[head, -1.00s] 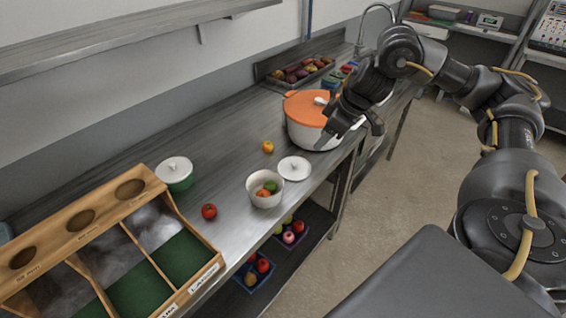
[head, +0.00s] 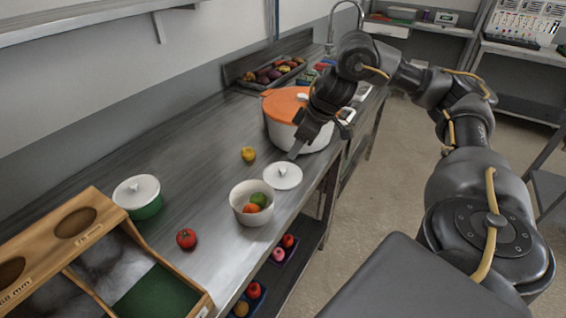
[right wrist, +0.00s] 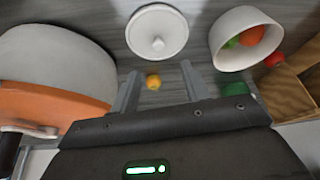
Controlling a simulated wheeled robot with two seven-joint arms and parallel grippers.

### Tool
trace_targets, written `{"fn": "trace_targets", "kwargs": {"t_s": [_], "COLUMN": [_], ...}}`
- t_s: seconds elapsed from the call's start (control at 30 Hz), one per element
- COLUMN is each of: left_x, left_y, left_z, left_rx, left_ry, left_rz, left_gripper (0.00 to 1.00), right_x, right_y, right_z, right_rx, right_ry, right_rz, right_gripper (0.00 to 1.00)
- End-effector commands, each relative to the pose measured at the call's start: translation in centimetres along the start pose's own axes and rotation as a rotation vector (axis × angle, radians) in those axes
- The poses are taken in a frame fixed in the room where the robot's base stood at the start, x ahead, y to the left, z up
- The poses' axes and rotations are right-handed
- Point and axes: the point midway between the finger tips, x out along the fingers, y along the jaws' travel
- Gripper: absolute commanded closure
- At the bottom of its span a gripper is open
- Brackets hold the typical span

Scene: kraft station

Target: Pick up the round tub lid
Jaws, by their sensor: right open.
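The round tub lid (head: 283,177) is a flat white disc with a small knob. It lies on the metal counter beside the white tub (head: 246,212), which holds a green and an orange-red fruit. My right gripper (head: 320,143) is open and empty, above the counter in front of the large pot, just beyond the lid. In the right wrist view the lid (right wrist: 157,32) lies ahead of the two open fingers (right wrist: 161,70), apart from them, with the tub (right wrist: 227,48) to its right. My left gripper is out of view.
A large white pot with an orange lid (head: 287,101) stands close to my right gripper. A yellow fruit (head: 248,154), a tomato (head: 186,239), a green pot with white lid (head: 138,197) and a wooden sorting box (head: 88,238) share the counter. The counter's front edge is near the lid.

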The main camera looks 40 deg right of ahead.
Motion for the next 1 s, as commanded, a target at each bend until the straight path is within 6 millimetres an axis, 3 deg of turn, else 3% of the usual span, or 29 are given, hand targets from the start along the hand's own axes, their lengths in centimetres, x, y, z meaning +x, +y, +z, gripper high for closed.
{"fn": "trace_targets", "kwargs": {"t_s": [0.03,0.2,0.47,0.7,1.0], "left_x": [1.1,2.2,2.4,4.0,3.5], "left_y": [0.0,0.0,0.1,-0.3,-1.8], "left_z": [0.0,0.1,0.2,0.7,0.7], "left_rx": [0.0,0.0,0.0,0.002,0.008], "left_ry": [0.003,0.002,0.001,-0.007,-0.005], "left_rz": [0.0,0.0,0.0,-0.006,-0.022], "left_gripper": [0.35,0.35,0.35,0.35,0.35], "right_x": [1.6,3.9,4.4,7.8,9.4], "right_y": [-0.1,-0.1,0.0,0.2,0.3], "right_z": [0.2,0.1,0.2,0.8,0.6], "right_rx": [-0.001,-0.002,0.001,0.004,0.003], "right_ry": [-0.003,-0.002,-0.001,-0.003,-0.001], "right_rz": [-0.005,-0.004,0.0,-0.002,0.0], "right_gripper": [0.54,0.54,0.54,0.54,0.54]}}
